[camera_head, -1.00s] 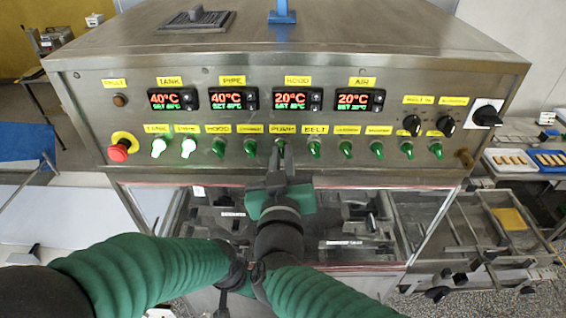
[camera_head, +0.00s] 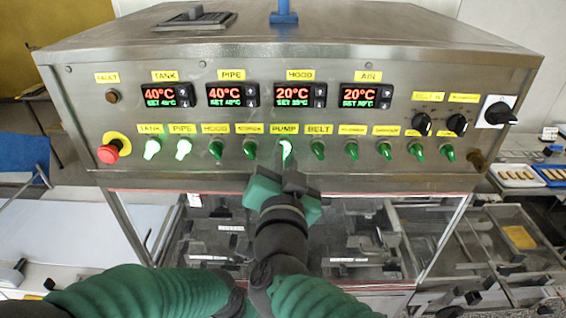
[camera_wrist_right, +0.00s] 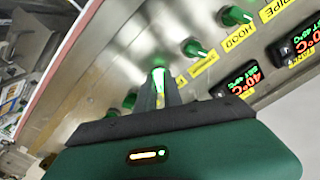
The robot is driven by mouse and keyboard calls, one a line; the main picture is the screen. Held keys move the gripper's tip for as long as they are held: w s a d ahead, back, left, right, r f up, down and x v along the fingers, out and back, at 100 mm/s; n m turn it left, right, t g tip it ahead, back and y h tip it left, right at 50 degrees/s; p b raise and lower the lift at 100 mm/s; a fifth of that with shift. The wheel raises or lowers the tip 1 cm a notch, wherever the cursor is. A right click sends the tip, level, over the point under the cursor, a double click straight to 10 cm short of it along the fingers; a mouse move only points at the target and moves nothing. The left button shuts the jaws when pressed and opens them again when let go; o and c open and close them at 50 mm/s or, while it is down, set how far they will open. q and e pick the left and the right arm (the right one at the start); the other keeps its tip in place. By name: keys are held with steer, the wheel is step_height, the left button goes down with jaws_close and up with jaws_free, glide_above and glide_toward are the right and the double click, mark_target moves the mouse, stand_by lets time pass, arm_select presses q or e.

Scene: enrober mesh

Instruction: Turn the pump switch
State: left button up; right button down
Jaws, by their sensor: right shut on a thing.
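The pump switch (camera_head: 286,148) is a small green lever under the yellow PUMP label (camera_head: 285,128) in the middle of the steel panel, and it is lit bright green. My right gripper (camera_head: 286,165) reaches up to it from below and is shut on it. In the right wrist view the lit tip of the pump switch (camera_wrist_right: 158,64) shows at the ends of my dark fingers (camera_wrist_right: 160,82), which hide its lower part. My left gripper is not in view.
The tank switch (camera_head: 152,149) and pipe switch (camera_head: 183,149) are also lit. Unlit green levers, such as the belt switch (camera_head: 318,150), stand close on both sides. A red emergency button (camera_head: 109,152) is at the panel's left. A glazed housing (camera_head: 350,225) lies below.

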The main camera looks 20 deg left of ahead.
steer(key=shift+d+r, duration=0.1)
steer(key=shift+r, duration=0.35)
steer(key=c, duration=1.5)
jaws_free()
steer(key=shift+f, duration=0.15)
steer(key=shift+w+f, duration=0.15)
steer(key=p+v, duration=0.2)
steer(key=v, duration=1.4)
steer(key=shift+s+d, duration=0.1)
steer(key=shift+s, duration=0.2)
